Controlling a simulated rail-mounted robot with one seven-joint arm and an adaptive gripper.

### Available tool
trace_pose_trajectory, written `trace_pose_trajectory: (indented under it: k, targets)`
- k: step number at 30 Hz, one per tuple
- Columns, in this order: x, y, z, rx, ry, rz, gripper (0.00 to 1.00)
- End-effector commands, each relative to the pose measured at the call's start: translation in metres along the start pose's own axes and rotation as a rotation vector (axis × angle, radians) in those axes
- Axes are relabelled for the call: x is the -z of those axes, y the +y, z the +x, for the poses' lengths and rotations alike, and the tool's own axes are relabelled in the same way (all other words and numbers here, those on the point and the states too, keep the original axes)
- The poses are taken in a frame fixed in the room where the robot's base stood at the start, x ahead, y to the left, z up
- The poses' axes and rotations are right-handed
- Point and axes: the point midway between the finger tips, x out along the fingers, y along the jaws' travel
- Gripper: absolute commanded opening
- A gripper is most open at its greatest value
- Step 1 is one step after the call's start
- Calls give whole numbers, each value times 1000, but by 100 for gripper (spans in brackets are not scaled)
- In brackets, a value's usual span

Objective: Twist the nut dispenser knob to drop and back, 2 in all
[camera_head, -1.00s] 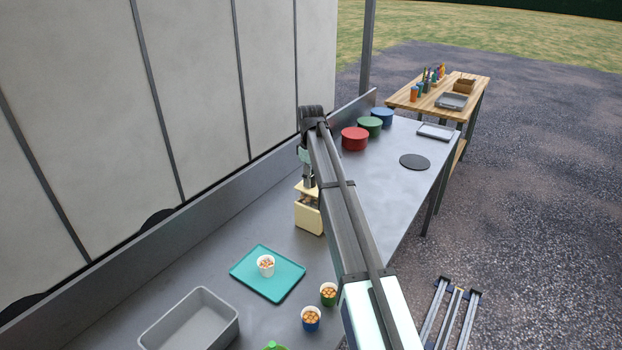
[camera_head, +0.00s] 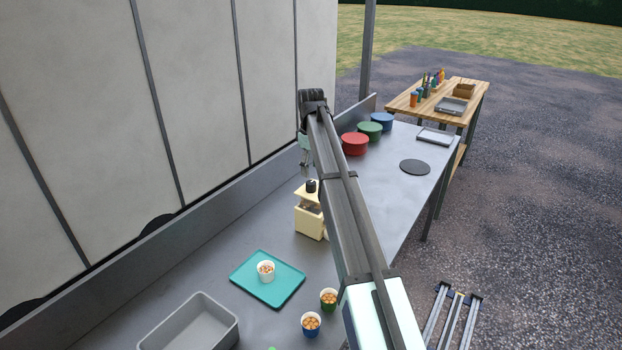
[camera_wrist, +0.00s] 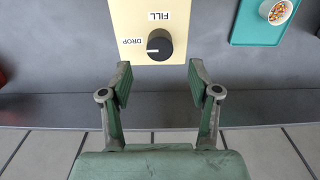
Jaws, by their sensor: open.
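The nut dispenser (camera_head: 309,220) is a cream box on the grey counter, partly hidden by my arm in the head view. Its top shows in the wrist view (camera_wrist: 125,22) with the labels FILL and DROP. The black knob (camera_wrist: 159,45) stands on that top, and its white pointer line points left, toward DROP. The knob also shows in the head view (camera_head: 311,186). My gripper (camera_wrist: 161,82) is open and empty, its two green fingers apart, with the knob beyond the fingertips and not between them. In the head view my gripper (camera_head: 306,165) hangs above the dispenser.
A teal tray (camera_head: 245,272) holds a white cup of nuts (camera_head: 266,271). Two more cups, green (camera_head: 328,299) and blue (camera_head: 311,323), stand nearby. A grey bin (camera_head: 165,335) is at front left. Red (camera_head: 354,144), green and blue round containers stand behind the arm.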

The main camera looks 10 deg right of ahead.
Motion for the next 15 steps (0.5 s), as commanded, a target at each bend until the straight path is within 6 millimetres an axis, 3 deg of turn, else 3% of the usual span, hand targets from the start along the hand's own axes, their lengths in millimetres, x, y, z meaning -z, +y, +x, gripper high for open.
trace_pose_trajectory:
  k: [6, 15]
  targets:
    - [1, 1, -37, -1, 1, 0, 62]
    - [0, 0, -52, 1, -1, 0, 62]
